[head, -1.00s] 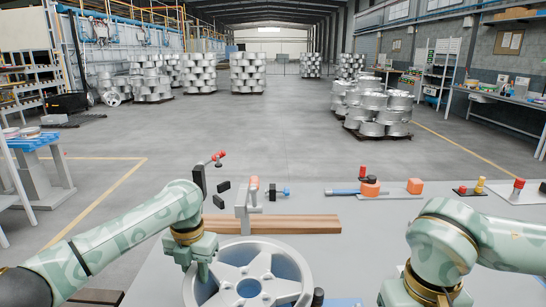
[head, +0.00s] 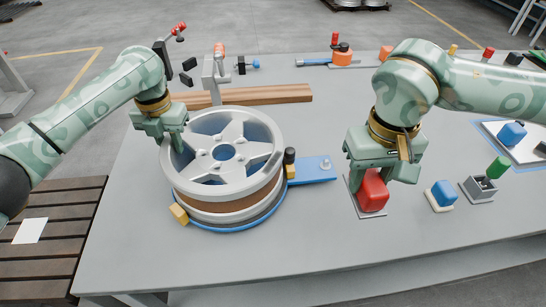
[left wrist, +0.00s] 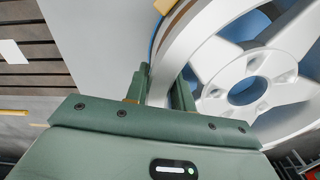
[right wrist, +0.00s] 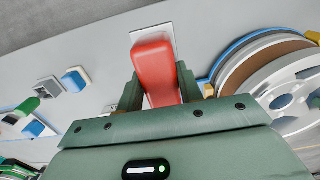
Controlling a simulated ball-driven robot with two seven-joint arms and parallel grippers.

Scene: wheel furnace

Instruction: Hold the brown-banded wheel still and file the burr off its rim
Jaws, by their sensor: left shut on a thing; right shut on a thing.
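The brown-banded wheel (head: 245,151) lies flat, five-spoked face up, on a round blue-edged base at the left of the table. My left gripper (head: 177,146) is shut on its rim at the far left; the left wrist view shows the rim (left wrist: 183,42) between the fingers. My right gripper (head: 371,170) is shut on a red block (head: 373,194) on a pale plate, right of the wheel and apart from it. The red block also shows between the fingers in the right wrist view (right wrist: 155,70). I cannot make out a burr or clearly identify a file.
A blue plate (head: 315,170) and a black-topped post (head: 290,160) stand beside the wheel. Wooden bars (head: 265,95) and a clamp-like stand (head: 213,80) are behind it. A blue block (head: 443,193) and a grey box (head: 479,189) sit right of my right gripper. The table's front is clear.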

